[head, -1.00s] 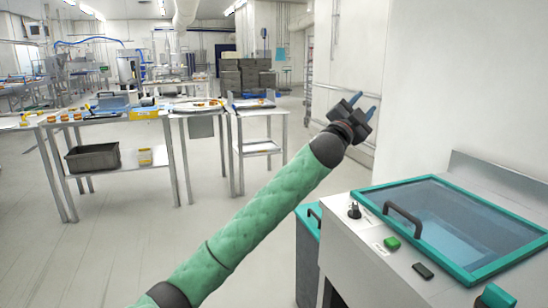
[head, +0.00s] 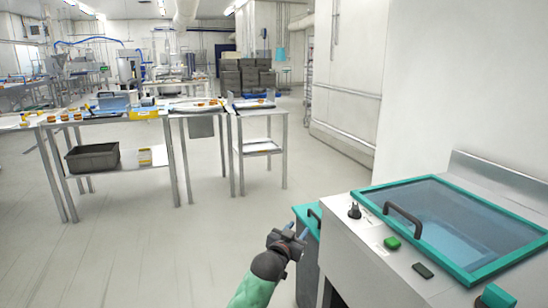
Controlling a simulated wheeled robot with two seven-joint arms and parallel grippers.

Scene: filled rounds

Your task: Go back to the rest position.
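My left gripper (head: 297,230) is low in the head view, left of the machine's teal-edged side.
A grey machine with a teal-framed clear lid (head: 455,225), a black handle (head: 402,218) and a green button (head: 391,243) stands close on the right. Steel tables (head: 110,115) with small orange items stand at the left. A grey bin (head: 92,158) sits on a lower shelf. The floor between is clear.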

